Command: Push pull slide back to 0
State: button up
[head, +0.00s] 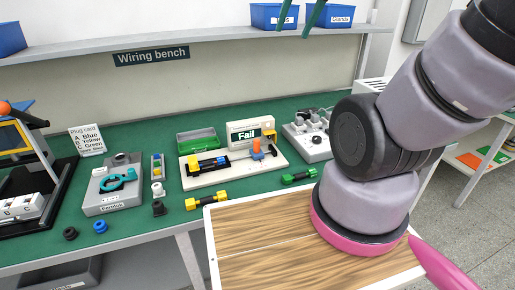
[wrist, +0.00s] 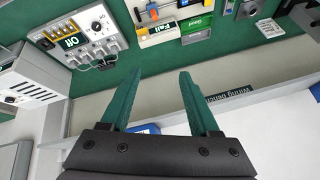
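The pull tester (head: 205,178) is a cream base on the green bench in the head view, with a display reading "Fail" (head: 247,134). The tester also shows at the top of the wrist view (wrist: 158,33), cut off by the edge. My gripper (wrist: 160,76) is open and empty, its green fingers apart. Its fingertips also show at the top of the head view (head: 298,30), away from the tester.
A shelf (head: 200,46) with blue bins (head: 273,16) runs behind the bench. A green tray (head: 197,138), a grey switch box (head: 308,138), yellow and green connectors (head: 207,200) (head: 298,176) and a grey fixture (head: 113,190) surround the tester. My arm fills the right side.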

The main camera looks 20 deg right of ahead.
jog(key=w+f+n+g+h, duration=0.1)
jog(key=w+f+n+g, duration=0.15)
jog(key=w+f, duration=0.45)
jog(key=n+g, duration=0.4)
jog(key=n, duration=0.3)
send_over(257, 140)
jog(key=shift+t, duration=0.25)
notch_tip(257, 140, down, 26)
jog(key=shift+w+r, duration=0.1)
jog(key=shift+r, duration=0.05)
notch_tip(257, 140, down, 11)
grip_shut()
